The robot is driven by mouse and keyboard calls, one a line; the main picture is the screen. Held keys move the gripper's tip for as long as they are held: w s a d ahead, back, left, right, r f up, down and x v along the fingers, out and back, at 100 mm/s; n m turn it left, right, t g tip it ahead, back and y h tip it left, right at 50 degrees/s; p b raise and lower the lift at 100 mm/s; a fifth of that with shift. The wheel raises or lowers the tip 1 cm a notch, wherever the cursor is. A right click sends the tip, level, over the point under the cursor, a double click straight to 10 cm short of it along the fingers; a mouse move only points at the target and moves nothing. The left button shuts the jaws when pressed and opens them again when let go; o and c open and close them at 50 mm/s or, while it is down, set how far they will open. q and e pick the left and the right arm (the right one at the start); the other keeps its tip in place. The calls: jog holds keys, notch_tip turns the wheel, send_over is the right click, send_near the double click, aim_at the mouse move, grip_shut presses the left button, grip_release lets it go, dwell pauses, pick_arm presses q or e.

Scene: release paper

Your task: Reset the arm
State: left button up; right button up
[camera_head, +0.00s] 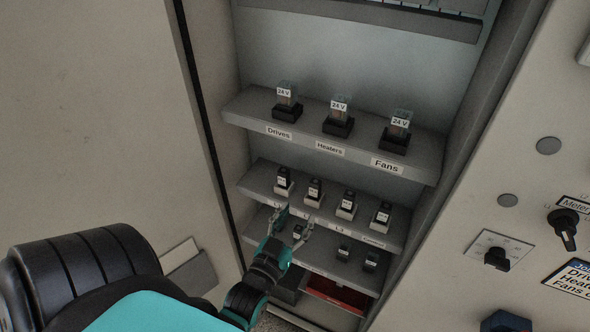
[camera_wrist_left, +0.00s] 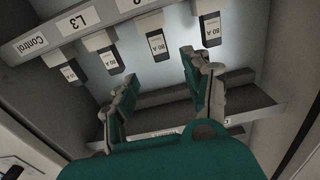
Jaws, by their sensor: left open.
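My left arm comes in from the lower left in the head view and reaches into the cabinet. Its gripper (camera_head: 293,220) is open in front of the lower shelves, and no object shows between the fingers. In the left wrist view the green and grey fingers (camera_wrist_left: 160,72) are spread apart. Beyond them, several fuses marked 80 A, such as this fuse (camera_wrist_left: 157,45), appear upside down under a shelf edge. My right gripper is in neither view.
The upper shelf (camera_head: 232,106) carries three 24 V relays, such as the Heaters relay (camera_head: 338,118). The middle shelf (camera_head: 385,238) holds several small fuses. A red panel (camera_head: 337,295) lies low in the cabinet. The right panel has black knobs, including one knob (camera_head: 497,259).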

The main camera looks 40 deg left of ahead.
pick_arm(q)
jog(key=shift+s, duration=0.1)
dwell(0.5)
jog(key=s+d+f+m+g+h, duration=0.1)
jog(key=d+f+g, duration=0.15)
jog(key=f, duration=0.75)
jog(key=s+d+f+g+h, duration=0.15)
jog(key=d+f, duration=0.25)
jog(key=f, duration=0.6)
jog(key=s+d+f+m+g+h, duration=0.1)
jog(key=s+f+g, duration=0.3)
jog(key=s+f, duration=0.4)
jog(key=s+d+f+m+g+h, duration=0.1)
jog(key=s+f+g, duration=0.3)
jog(key=s+f, duration=0.5)
notch_tip(320, 180, down, 7)
jog(key=shift+d+m+g, duration=0.3)
jog(key=shift+d+m, duration=0.2)
jog(key=shift+d, duration=0.25)
jog(key=s+a+f+g, duration=0.1)
jog(key=s+f, duration=0.1)
jog(key=s, duration=0.2)
jog(key=s+a+f+g, duration=0.1)
jog(key=s, duration=0.3)
jog(key=s+a+f+m+g, duration=0.1)
jog(key=s+a+f+g, duration=0.1)
jog(key=s, duration=0.3)
jog(key=shift+s+f+y, duration=0.1)
jog(key=shift+f+y, duration=0.15)
jog(key=shift+f, duration=0.05)
